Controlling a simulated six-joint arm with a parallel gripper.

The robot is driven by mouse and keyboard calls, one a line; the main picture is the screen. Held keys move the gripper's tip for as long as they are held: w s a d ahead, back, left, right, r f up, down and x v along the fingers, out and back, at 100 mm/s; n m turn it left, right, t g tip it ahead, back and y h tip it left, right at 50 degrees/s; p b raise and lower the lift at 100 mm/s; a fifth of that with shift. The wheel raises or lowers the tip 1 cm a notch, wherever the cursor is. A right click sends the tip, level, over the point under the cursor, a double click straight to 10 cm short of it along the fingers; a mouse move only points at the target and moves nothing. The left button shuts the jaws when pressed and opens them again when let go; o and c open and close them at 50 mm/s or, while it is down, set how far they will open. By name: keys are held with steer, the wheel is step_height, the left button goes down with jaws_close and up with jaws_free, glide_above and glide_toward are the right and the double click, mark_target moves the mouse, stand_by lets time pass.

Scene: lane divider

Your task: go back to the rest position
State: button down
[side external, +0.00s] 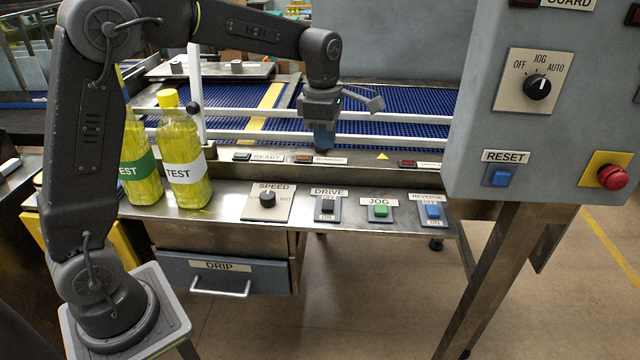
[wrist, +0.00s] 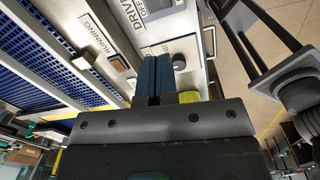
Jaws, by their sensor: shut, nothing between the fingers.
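My gripper (side external: 323,138) hangs pointing down above the back of the steel control ledge (side external: 225,208), near the row of indicator lamps. In the wrist view its two blue fingers (wrist: 157,75) lie side by side and touch, with nothing between them. Behind the gripper is the blue conveyor belt (side external: 400,110) with white guard rails. The rest position is not marked in either view.
Two yellow TEST bottles (side external: 185,172) stand on the ledge's left. The ledge carries a SPEED knob (side external: 267,198), DRIVE switch (side external: 327,206), green JOG button (side external: 380,210) and REVERSE switch (side external: 432,212). A grey cabinet (side external: 470,130) with a red button (side external: 612,176) stands right.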

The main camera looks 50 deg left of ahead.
steer(key=s+d+r+m+t, duration=0.1)
steer(key=s+d+r+m, duration=0.15)
steer(key=s+m, duration=0.4)
steer(key=s+d+r+m+t, duration=0.1)
steer(key=s+r+m+t, duration=0.15)
steer(key=s+m, duration=0.4)
steer(key=s+d+f+m+t, duration=0.1)
steer(key=s+f+m, duration=0.1)
steer(key=s+m, duration=0.9)
steer(key=shift+s+f+m, duration=0.15)
steer(key=shift+s+m, duration=0.2)
steer(key=shift+m, duration=0.15)
steer(key=shift+t, duration=0.25)
